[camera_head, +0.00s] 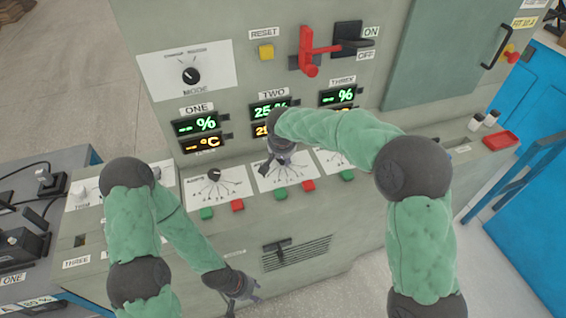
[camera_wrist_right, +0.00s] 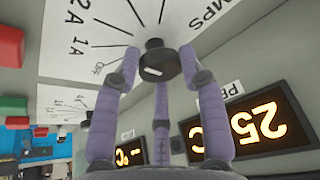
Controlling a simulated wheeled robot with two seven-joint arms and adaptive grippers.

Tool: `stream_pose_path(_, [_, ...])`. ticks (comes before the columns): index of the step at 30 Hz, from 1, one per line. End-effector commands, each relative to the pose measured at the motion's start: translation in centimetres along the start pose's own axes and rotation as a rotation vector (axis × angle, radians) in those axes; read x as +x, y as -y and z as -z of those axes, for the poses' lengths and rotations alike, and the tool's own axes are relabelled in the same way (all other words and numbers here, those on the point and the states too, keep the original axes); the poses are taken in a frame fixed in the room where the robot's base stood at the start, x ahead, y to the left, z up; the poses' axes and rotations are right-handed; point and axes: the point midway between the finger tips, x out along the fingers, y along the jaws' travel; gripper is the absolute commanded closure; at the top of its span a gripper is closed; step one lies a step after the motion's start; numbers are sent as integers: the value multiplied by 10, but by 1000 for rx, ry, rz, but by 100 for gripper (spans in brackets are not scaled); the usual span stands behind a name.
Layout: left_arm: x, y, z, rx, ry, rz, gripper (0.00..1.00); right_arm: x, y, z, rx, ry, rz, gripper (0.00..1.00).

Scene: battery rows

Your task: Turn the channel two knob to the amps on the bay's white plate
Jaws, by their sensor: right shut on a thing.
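The channel two knob (camera_wrist_right: 155,44) is black and stands on a white dial plate marked 1A, 2A and AMPS (camera_wrist_right: 92,30) in the right wrist view. My right gripper (camera_wrist_right: 158,66) has its purple fingers closed around this knob. In the head view, my right gripper (camera_head: 272,166) is at the dial under the label TWO (camera_head: 273,92) and hides the knob. Where the knob points is not readable. My left gripper (camera_head: 246,292) hangs low in front of the cabinet, away from the dials; its fingers are too small to judge. I cannot identify the bay's white plate.
Knob one (camera_head: 214,175) is to the left on its own dial. Green and red buttons (camera_head: 237,205) line the shelf edge below the dials. A red lever (camera_head: 308,50) is above. Grey equipment with plugs (camera_head: 30,245) stands at the left; a blue cabinet (camera_head: 535,130) at the right.

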Motion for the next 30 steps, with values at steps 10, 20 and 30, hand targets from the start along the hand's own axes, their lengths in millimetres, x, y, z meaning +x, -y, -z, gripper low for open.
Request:
stream_pose_path(10, [24,8,1,0,0,0,60,-2,4,4,258,-12,-98,91])
stream_pose_path(20, [28,10,1,0,0,0,60,-4,4,6,395,-14,-152,91])
stream_pose_path(30, [28,10,1,0,0,0,60,-4,3,7,428,-15,-165,91])
